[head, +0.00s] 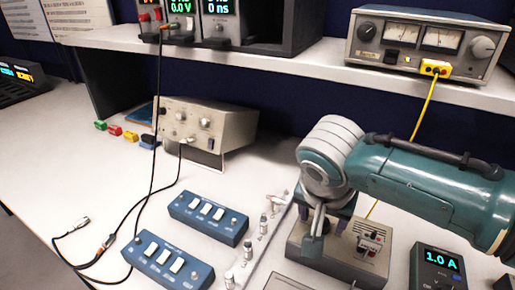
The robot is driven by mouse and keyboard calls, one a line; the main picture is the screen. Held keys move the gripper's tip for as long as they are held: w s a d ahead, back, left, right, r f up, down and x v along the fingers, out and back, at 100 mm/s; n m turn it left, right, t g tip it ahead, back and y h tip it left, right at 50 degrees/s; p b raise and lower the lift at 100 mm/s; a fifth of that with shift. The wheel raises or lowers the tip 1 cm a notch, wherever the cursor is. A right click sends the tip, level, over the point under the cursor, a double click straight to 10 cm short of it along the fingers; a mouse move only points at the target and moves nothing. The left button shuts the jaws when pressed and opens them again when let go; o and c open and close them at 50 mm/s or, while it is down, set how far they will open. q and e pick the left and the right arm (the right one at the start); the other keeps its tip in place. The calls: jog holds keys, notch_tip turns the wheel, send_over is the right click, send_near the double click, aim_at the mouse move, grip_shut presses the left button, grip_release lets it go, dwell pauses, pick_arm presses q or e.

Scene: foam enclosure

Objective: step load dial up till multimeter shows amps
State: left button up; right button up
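My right gripper (326,232) reaches in from the right on a teal arm. It points down over a grey box (298,240) with a red-and-white terminal block. Its fingers stand at the left part of the box top. The load dial itself is not clearly visible; the gripper hides that area, and I cannot tell whether the fingers hold anything. A dark blue-grey meter (430,262) at the lower right shows "1.0 A" in cyan; its lower part is cut off by the frame. My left gripper is not in view.
Two blue switch boxes (209,212) lie left of the grey box, beside a row of small posts. A beige instrument (205,130) stands behind. Black cables (152,200) hang across the left. A yellow cable runs down from a twin-gauge unit (427,42) on the shelf.

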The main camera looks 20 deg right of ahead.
jog(key=p+v, duration=0.2)
jog(key=v, duration=0.7)
jog(key=shift+r, duration=0.25)
jog(key=shift+s, duration=0.15)
jog(key=s+a+r+n+y, duration=0.1)
jog(key=s+a+n+y, duration=0.1)
jog(key=s+n, duration=0.55)
jog(key=s+a+r+n+y, duration=0.15)
jog(key=s+n, duration=0.25)
jog(key=s, duration=0.6)
jog(key=w+p+v, duration=0.2)
jog(key=p+v, duration=0.8)
jog(key=p, duration=0.1)
jog(key=w+r+p+v, duration=0.1)
jog(key=w+p+v, duration=0.2)
jog(key=p+v, duration=0.8)
jog(key=w+r+p+v, duration=0.1)
jog(key=w+p+v, duration=0.2)
jog(key=p+v, duration=0.8)
jog(key=shift+s+r+t+p, duration=0.2)
jog(key=shift+t+p, duration=0.2)
jog(key=shift+p, duration=0.05)
